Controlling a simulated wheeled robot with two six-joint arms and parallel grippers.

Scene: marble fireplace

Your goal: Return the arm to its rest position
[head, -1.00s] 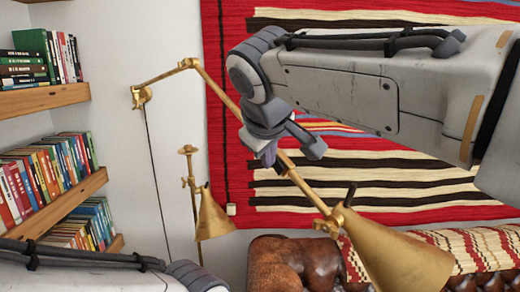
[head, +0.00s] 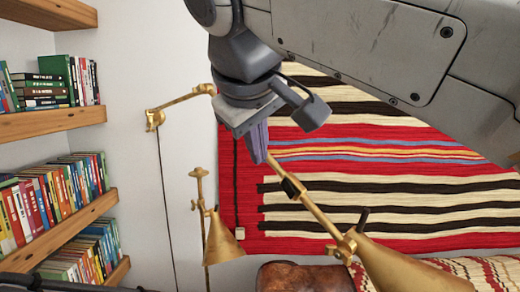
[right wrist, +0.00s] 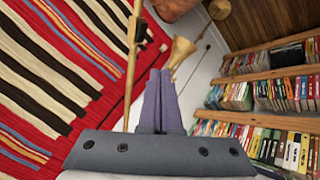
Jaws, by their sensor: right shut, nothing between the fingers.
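My right arm comes in from the upper right in the head view. Its gripper (head: 257,143) hangs with its fingers pointing down, in front of the brass wall lamp's arm (head: 315,212). In the right wrist view the two purple-grey fingers (right wrist: 160,98) lie side by side, shut, with nothing between them. The brass lamp arm (right wrist: 131,60) runs close beside them in that view; I cannot tell how far off it is. My left gripper is not in view; only a dark piece of what may be my left arm shows at the lower left edge of the head view.
The lamp's brass shade (head: 405,268) is at the lower right. A second brass lamp (head: 222,240) stands left of it. Bookshelves (head: 60,225) fill the left side. A striped rug (head: 400,205) hangs on the wall above a brown leather seat (head: 305,277).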

